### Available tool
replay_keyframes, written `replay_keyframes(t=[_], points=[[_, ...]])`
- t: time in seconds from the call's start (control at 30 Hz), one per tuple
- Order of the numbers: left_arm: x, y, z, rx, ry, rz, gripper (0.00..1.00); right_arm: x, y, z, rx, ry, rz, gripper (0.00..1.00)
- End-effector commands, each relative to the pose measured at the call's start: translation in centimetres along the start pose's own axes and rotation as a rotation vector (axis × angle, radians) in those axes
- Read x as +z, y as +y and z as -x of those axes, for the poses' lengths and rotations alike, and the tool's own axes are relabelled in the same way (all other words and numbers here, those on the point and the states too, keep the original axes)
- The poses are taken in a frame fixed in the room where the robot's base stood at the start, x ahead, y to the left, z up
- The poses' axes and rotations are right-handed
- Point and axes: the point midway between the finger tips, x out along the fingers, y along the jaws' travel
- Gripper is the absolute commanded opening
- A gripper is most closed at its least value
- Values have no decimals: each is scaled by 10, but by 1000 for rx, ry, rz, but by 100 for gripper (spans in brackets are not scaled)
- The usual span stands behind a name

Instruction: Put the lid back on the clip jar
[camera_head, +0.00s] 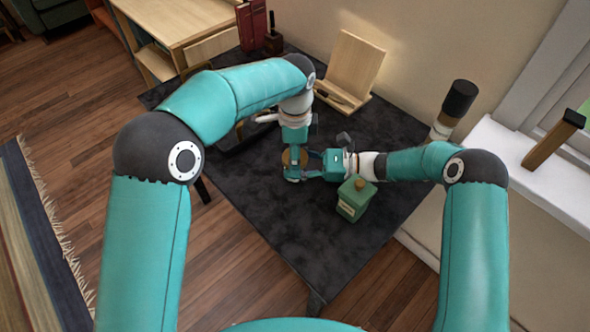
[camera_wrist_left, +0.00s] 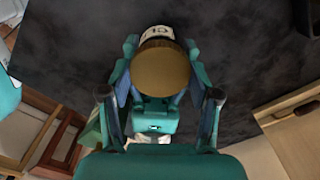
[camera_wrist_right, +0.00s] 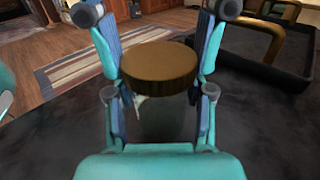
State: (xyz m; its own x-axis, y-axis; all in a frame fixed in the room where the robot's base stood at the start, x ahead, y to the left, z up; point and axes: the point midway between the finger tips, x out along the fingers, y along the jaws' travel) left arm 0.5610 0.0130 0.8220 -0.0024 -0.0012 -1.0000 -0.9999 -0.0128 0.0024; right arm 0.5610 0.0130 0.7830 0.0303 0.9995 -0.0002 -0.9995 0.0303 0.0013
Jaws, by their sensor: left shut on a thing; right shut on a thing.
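The lid is a round brown disc (camera_head: 291,157), between the fingers of my left gripper (camera_head: 294,152), which is shut on it from above. In the left wrist view the lid (camera_wrist_left: 161,69) is seen from the top, with a white label of the clip jar (camera_wrist_left: 157,32) showing beyond its edge. In the right wrist view the greyish, see-through jar (camera_wrist_right: 163,120) stands directly under the lid (camera_wrist_right: 160,67). My right gripper (camera_head: 308,166) comes in from the right and is shut on the jar. Whether the lid touches or sits on the rim cannot be told.
A green container (camera_head: 356,200) with a tan knob stands close by my right gripper. A dark tray (camera_wrist_right: 262,52) with wooden handles is on the table's left side. A wooden stand (camera_head: 352,66) is at the back. The front of the dark tabletop (camera_head: 300,235) is clear.

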Motion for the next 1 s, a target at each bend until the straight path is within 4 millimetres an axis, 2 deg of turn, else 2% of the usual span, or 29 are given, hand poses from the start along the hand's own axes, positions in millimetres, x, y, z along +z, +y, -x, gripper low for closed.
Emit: replay_keyframes(t=[0.1, 0.27, 0.43, 0.47, 0.6, 0.63, 1.0], points=[[2, -2, 0, -6, -2, -265, 20, 0, 2, 0, 5, -1, 1, 0], [2, -3, 0, -6, -3, -577, 20, 0, 2, 0, 6, -1, 1, 0], [2, -3, 0, -7, -3, -603, 20, 0, 2, 0, 6, -1, 1, 0], [2, -3, 0, -7, -3, -602, 65, 0, 2, 0, 6, -1, 1, 0], [1, -2, 0, -6, -2, -601, 89, 0, 2, 0, 5, -1, 1, 0], [1, -2, 0, -5, -2, -601, 91, 0, 1, 0, 5, -1, 1, 0], [0, -1, 2, -3, -1, -601, 91, 0, 0, 0, 2, 0, 1, 0]])
